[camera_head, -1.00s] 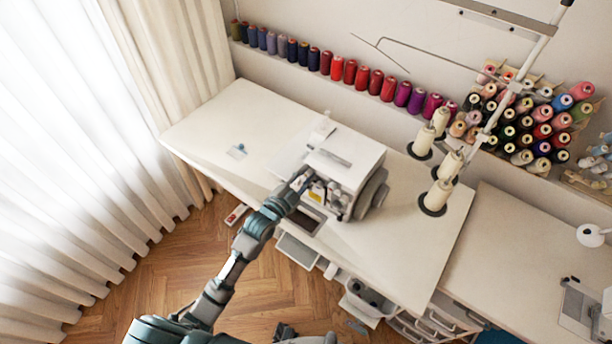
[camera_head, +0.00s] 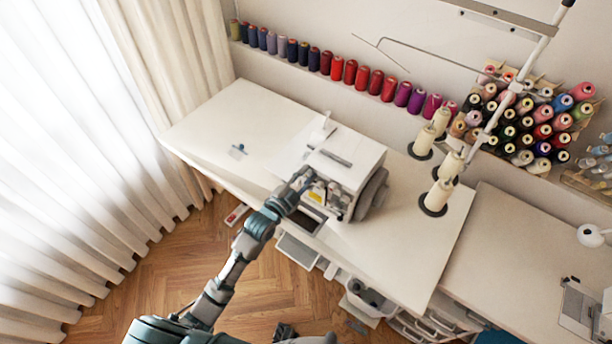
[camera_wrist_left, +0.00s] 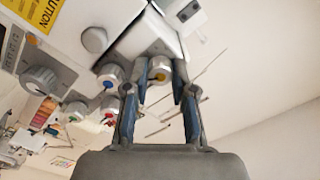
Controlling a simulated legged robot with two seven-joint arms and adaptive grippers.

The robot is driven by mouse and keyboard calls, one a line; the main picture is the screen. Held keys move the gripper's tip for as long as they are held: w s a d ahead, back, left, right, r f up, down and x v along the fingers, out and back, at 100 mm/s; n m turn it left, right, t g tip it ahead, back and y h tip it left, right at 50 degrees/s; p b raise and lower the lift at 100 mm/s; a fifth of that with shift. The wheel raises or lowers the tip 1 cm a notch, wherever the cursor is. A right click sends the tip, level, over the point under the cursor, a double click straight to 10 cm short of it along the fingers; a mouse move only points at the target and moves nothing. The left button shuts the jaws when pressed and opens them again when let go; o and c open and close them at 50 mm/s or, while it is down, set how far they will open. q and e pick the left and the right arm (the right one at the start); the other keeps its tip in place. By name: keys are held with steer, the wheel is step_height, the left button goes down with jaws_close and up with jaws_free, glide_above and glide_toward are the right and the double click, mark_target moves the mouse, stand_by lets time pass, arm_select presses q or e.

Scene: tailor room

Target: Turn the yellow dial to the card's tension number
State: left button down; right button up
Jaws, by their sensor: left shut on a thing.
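The sewing machine (camera_head: 345,160) is a white box with several dials on its front. In the left wrist view, the yellow dial (camera_wrist_left: 158,72) is a silver knob with a yellow centre. My left gripper (camera_wrist_left: 159,84) has a finger on each side of it and is shut on it. In the head view, my left gripper (camera_head: 303,182) reaches the machine's front and hides the dials there. A small pale item (camera_head: 238,151) with a blue spot lies on the table's left part; I cannot tell whether it is the card. No tension number is readable.
A blue-centred dial (camera_wrist_left: 109,77) sits close beside one finger, with red and green ones (camera_wrist_left: 76,110) further off. The white table (camera_head: 205,125) is mostly bare on the left. Cream thread cones (camera_head: 439,195) stand on the right.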

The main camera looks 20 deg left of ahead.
arm_select(q)
steer(key=shift+f, duration=0.45)
steer(key=c, duration=1)
jaws_free()
steer(key=shift+o, duration=0.2)
steer(key=shift+r, duration=0.3)
steer(key=v, duration=1.2)
